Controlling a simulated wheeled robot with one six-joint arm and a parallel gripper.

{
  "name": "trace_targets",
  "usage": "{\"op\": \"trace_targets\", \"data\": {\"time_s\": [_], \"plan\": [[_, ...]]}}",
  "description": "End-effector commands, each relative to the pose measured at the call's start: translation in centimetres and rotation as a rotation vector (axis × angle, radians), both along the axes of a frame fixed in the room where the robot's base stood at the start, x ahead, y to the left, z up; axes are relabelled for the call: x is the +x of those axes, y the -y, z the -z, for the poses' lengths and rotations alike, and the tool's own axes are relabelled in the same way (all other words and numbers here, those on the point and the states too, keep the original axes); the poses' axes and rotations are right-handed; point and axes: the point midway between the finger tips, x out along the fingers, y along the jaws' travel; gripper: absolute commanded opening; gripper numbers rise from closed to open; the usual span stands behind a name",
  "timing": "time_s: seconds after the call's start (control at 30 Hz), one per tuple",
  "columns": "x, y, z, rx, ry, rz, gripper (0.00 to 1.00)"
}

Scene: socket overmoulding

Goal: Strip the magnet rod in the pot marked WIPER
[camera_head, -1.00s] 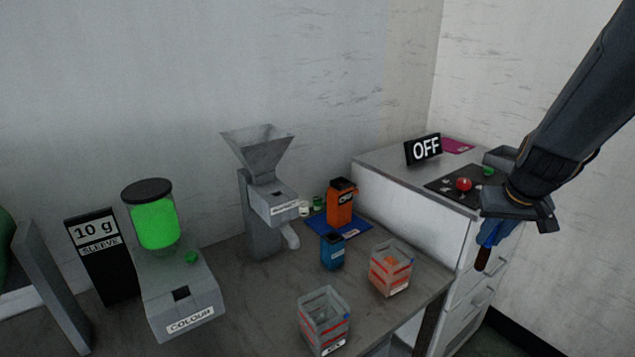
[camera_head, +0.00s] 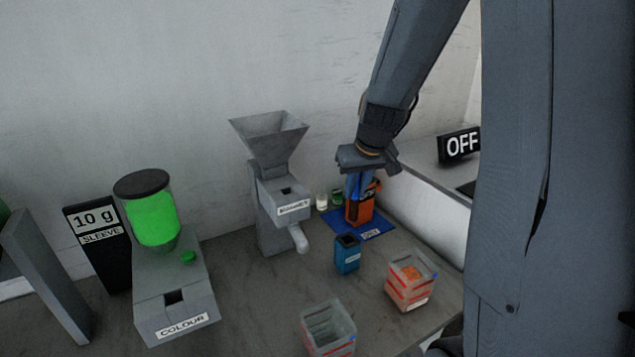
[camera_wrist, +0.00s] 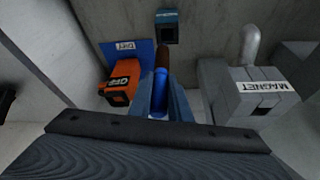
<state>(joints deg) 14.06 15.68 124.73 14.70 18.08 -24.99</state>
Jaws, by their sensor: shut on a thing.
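My gripper (camera_wrist: 161,100) is shut on the magnet rod (camera_wrist: 160,85), which has a blue upper part and a dark brown end (camera_wrist: 163,55). The rod points toward a small blue pot (camera_wrist: 167,27) in the wrist view, apart from it. The blue pot (camera_head: 347,257) stands upright on the table, its top dark and open; its small label is too blurred to read. The rod's lower end is hard to make out there.
Two clear bins, one with orange pieces (camera_head: 411,283) and one seemingly empty (camera_head: 328,328), stand at the front. A COLOUR dispenser (camera_head: 175,300) is at left.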

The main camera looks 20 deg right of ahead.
Motion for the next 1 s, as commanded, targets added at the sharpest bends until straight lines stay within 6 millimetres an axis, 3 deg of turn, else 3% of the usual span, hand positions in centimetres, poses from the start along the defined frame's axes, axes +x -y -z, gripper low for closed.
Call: {"op": "trace_targets", "data": {"time_s": [0.53,1.0], "plan": [[-0.1,-0.4,0.0,0.0,0.0,-0.008,0.0],[0.0,-0.3,2.1,0.0,0.0,-0.005,0.0]]}}
